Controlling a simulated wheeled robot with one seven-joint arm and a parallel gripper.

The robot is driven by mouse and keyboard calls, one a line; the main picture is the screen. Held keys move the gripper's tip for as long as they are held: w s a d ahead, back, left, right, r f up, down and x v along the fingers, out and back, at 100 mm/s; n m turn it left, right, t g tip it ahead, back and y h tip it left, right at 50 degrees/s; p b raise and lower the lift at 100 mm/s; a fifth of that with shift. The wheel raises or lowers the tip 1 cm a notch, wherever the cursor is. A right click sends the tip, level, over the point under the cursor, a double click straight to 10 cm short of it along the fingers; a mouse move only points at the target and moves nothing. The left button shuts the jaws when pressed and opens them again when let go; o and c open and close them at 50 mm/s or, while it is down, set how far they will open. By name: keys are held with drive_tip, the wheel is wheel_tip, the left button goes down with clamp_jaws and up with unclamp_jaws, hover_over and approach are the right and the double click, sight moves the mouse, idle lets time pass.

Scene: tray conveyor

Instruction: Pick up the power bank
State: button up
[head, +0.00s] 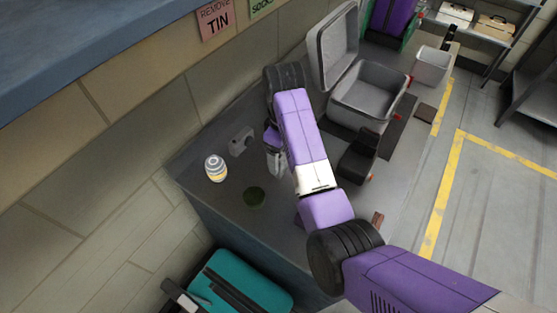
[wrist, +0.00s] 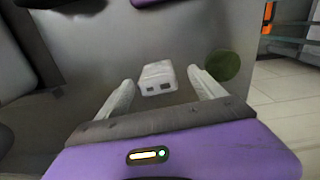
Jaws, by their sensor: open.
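The power bank (wrist: 158,78) is a small white block with two dark ports on its near end. In the wrist view it lies on the grey surface, beyond and between my gripper's fingers, apart from both. My gripper (wrist: 160,92) is open and empty, its two pale fingers spread on either side. In the head view my gripper (head: 275,160) hangs over the counter under my purple arm. I cannot make out the power bank there; my arm probably covers it.
A green disc (head: 254,196), a striped tin (head: 216,168) and a small grey object (head: 240,141) lie on the counter (head: 215,205). An open grey case (head: 368,95) and a black holder (head: 358,158) stand beyond my arm. A teal suitcase (head: 238,280) is below the counter.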

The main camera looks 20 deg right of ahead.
sight(282, 166)
drive_tip(key=f, duration=0.4)
drive_tip(key=f+p, duration=0.1)
drive_tip(key=f, duration=0.1)
drive_tip(key=shift+w+f, duration=0.25)
drive_tip(key=c, duration=1.7)
drive_tip(key=shift+o, duration=0.2)
drive_tip(key=shift+r, duration=0.2)
wheel_tip(282, 166, up, 8)
drive_tip(key=shift+w+r+b, duration=0.1)
drive_tip(key=shift+r+b, duration=0.15)
drive_tip(key=shift+b, duration=0.1)
wheel_tip(282, 166, up, 11)
drive_tip(key=p, duration=0.7)
drive_tip(key=shift+p, duration=0.3)
